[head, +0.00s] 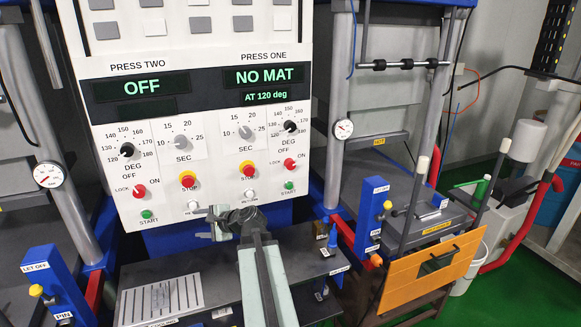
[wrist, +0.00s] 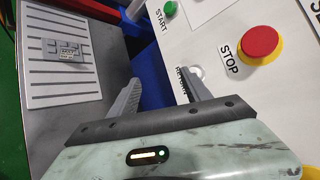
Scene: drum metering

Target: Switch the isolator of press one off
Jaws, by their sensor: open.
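The isolator of press one (head: 290,164) is a red knob with LOCK, OFF and ON marks on the right half of the white panel. Its pointing is too small to read. The press one display (head: 262,77) reads NO MAT, AT 120 deg. My gripper (head: 217,214) is open and empty in front of the panel's lower edge, left of and below that isolator. In the wrist view my gripper's fingers (wrist: 157,93) are spread, with a white RETURN button (wrist: 195,72) beyond the right finger. The press one isolator is not seen there.
The press two isolator (head: 139,191) is a similar red knob; its display (head: 142,87) reads OFF. A red STOP button (wrist: 261,42) and green START button (wrist: 168,8) show near my gripper in the wrist view. A slotted plate (head: 160,300) lies on the table below the panel.

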